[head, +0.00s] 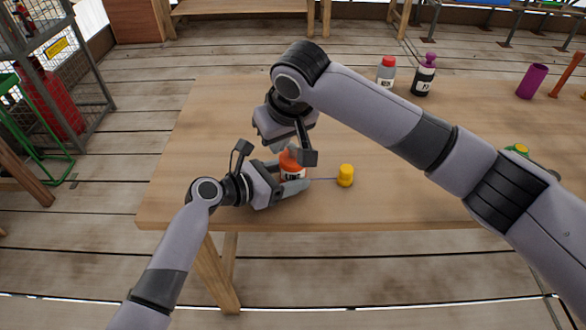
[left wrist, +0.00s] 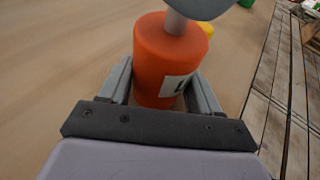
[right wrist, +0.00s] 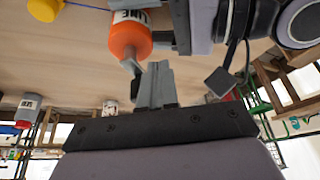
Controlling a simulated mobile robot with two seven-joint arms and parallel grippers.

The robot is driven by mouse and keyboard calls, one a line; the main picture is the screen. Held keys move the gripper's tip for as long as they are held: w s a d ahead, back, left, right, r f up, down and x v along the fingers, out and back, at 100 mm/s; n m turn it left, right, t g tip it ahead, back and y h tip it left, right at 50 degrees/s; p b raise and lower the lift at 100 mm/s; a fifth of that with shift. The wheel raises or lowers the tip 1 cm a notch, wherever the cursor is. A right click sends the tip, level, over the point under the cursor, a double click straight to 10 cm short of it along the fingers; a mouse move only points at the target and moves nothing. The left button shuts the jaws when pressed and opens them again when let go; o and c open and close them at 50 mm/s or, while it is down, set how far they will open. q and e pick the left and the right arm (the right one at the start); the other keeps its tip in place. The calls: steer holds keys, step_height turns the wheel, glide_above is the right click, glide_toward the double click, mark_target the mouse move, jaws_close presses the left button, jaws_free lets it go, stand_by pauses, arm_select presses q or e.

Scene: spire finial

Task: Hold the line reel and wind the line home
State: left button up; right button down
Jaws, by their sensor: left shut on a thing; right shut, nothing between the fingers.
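The orange line reel (head: 292,162), with a white label, stands on the wooden table near its front edge. My left gripper (head: 292,182) is shut on it; in the left wrist view a finger lies on each side of the reel (left wrist: 165,55). A grey crank part (left wrist: 178,22) rises from its top. A thin line (head: 323,179) runs from the reel to a yellow weight-like piece (head: 345,176) on the table. My right gripper (right wrist: 157,75) is shut and empty at the reel's top, close to a grey crank part (right wrist: 131,66); whether they touch is unclear.
A purple cup (head: 531,81) is at the right. A green and yellow item (head: 517,149) is partly hidden by my right arm. The table's left part is clear.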

steer(key=shift+w, duration=0.15)
steer(key=shift+w+d, duration=0.15)
steer(key=shift+w, duration=0.5)
steer(key=shift+w+f, duration=0.15)
steer(key=shift+w, duration=0.2)
stand_by(0.6)
step_height(320, 180, up, 7)
steer(key=shift+a, duration=0.2)
stand_by(0.8)
